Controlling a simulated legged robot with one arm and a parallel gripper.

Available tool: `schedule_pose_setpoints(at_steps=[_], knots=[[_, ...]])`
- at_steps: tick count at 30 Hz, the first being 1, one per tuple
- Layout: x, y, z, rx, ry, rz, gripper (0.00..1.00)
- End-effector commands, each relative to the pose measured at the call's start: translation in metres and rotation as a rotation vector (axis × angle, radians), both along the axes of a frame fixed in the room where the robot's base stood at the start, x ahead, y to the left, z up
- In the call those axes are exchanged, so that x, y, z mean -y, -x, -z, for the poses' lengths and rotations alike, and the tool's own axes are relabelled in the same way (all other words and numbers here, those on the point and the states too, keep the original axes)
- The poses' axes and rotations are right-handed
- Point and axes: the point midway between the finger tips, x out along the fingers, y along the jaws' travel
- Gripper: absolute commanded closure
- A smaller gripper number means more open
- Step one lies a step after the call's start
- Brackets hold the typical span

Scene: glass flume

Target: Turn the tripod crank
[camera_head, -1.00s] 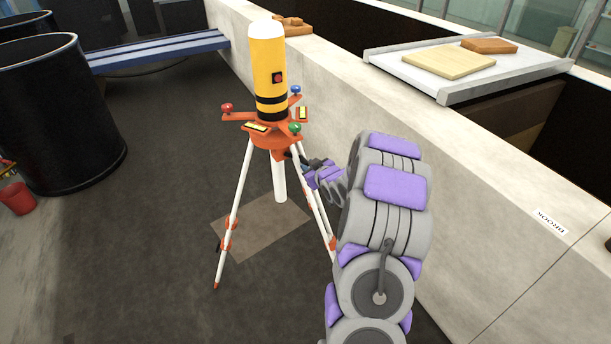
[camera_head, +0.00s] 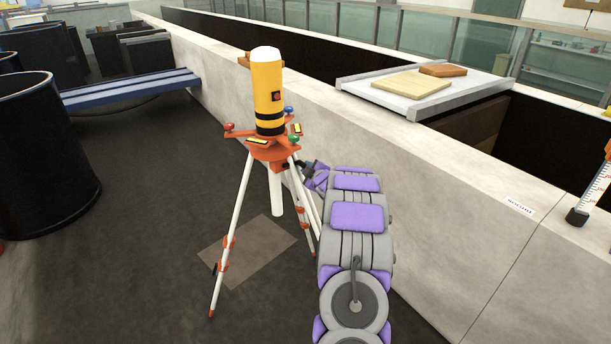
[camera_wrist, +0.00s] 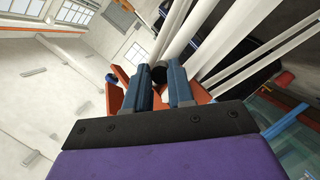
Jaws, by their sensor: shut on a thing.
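The tripod (camera_head: 273,150) stands upright on the dark floor, with an orange head, white legs and orange leg clamps. A yellow cylinder (camera_head: 268,95) with black bands and a white top sits on it. My gripper (camera_wrist: 160,85) reaches in under the orange head from the right. In the wrist view its two blue fingers close around a small dark round-ended part (camera_wrist: 158,72), which looks like the crank's knob. White tripod legs (camera_wrist: 176,30) and orange parts of the head show just beyond the fingers. The rest of the crank is hidden by my fingers and arm.
A pale concrete wall (camera_head: 430,185) runs close along the right of the tripod and my arm. A grey board (camera_head: 440,95) with wooden blocks lies on top of it. Black tubs (camera_head: 45,160) and a blue bench (camera_head: 130,88) stand left. Floor left of the tripod is clear.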

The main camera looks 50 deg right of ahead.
Motion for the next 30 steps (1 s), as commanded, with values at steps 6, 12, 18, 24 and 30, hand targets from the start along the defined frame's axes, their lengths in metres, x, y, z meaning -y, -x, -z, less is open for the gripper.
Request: schedule_pose_setpoints(at_steps=[6, 12, 18, 24, 30], knots=[[0.0069, 0.0058, -0.0012, -0.001, 0.008, 0.017, 1.00], [0.0089, 0.0064, -0.0016, 0.001, 0.006, 0.020, 1.00], [0.0085, 0.0067, -0.0016, 0.001, 0.006, 0.019, 0.63], [0.0044, 0.0058, -0.0020, -0.001, 0.009, 0.017, 0.52], [0.0031, 0.0048, -0.0014, -0.003, 0.008, 0.014, 0.52]])
